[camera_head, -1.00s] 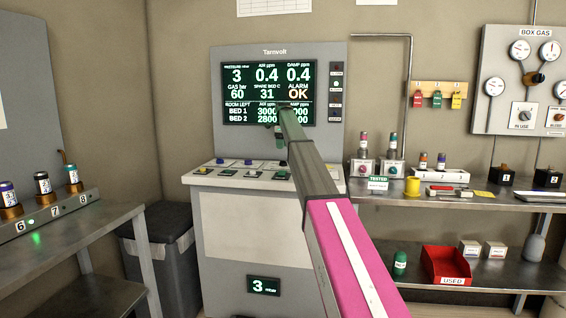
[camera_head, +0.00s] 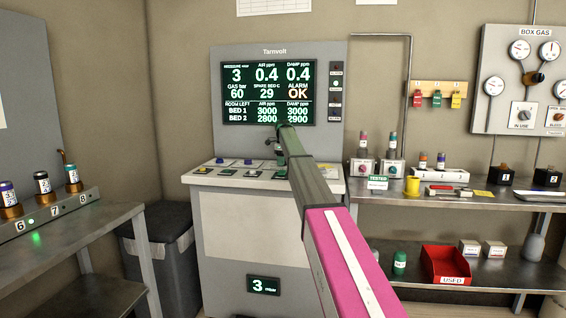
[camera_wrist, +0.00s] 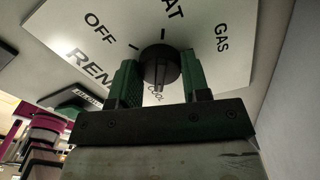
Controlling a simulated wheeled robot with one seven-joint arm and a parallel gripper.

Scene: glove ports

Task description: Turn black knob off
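The black knob (camera_wrist: 160,66) shows in the wrist view on a white label plate (camera_wrist: 228,62) with OFF, GAS and other partly hidden words. Its ridge runs roughly up and down in the picture, between the fingers; OFF is up to the left. My gripper (camera_wrist: 159,80) has one green finger on each side of the knob. The fingers are spread apart at about the knob's width, and I cannot tell whether they touch it. The gripper body hides the lower part of the plate. In the head view my arm covers the knob.
The console (camera_head: 225,214) with its screen (camera_head: 268,92) stands ahead, with a row of buttons on its ledge (camera_head: 215,174). A grey bin (camera_head: 172,255) is at its left. The shelf (camera_head: 490,200) at right holds several small items and a red tray (camera_head: 446,264).

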